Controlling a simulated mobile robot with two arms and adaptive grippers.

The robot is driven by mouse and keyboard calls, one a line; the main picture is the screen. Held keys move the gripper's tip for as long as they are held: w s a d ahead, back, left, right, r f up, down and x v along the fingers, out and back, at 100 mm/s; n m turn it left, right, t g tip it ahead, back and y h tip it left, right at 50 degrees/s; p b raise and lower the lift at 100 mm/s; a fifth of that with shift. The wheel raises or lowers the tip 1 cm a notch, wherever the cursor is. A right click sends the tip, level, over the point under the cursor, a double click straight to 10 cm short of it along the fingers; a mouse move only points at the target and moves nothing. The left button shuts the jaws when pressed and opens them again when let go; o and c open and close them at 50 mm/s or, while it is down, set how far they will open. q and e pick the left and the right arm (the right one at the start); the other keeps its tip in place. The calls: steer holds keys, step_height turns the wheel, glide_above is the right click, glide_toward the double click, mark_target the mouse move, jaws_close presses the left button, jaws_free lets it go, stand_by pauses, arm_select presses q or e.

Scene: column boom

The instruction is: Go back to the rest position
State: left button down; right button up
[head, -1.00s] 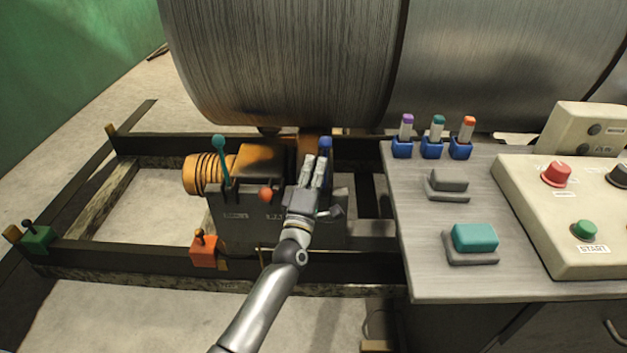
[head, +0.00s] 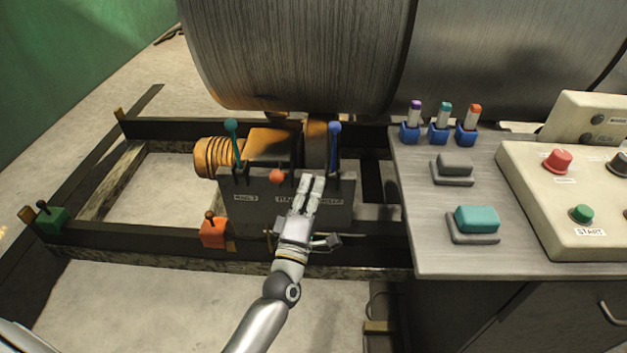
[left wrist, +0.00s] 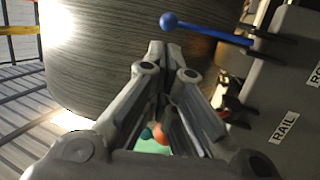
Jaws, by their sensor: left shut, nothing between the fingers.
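My left gripper (head: 311,184) is shut and empty in the head view, in front of the dark lever box (head: 240,205). Its fingers point up toward the blue-knobbed lever (head: 334,145), with a gap between them. In the left wrist view, the closed fingers (left wrist: 164,45) are at the centre, and the blue lever (left wrist: 205,31) lies apart from them at the upper right. A teal-knobbed lever (head: 233,143) and a red knob (head: 277,176) are also on the box. My right gripper does not show.
A large metal drum (head: 300,55) stands behind the box. At the right, a grey table (head: 420,255) carries a control panel (head: 520,190) with buttons, a teal block (head: 477,219) and coloured plugs in blue holders. An orange lever block (head: 213,231) sits on the frame at the left. Bare floor lies in front.

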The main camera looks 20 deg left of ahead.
arm_select(q)
steer(key=shift+f, duration=0.1)
stand_by(0.3)
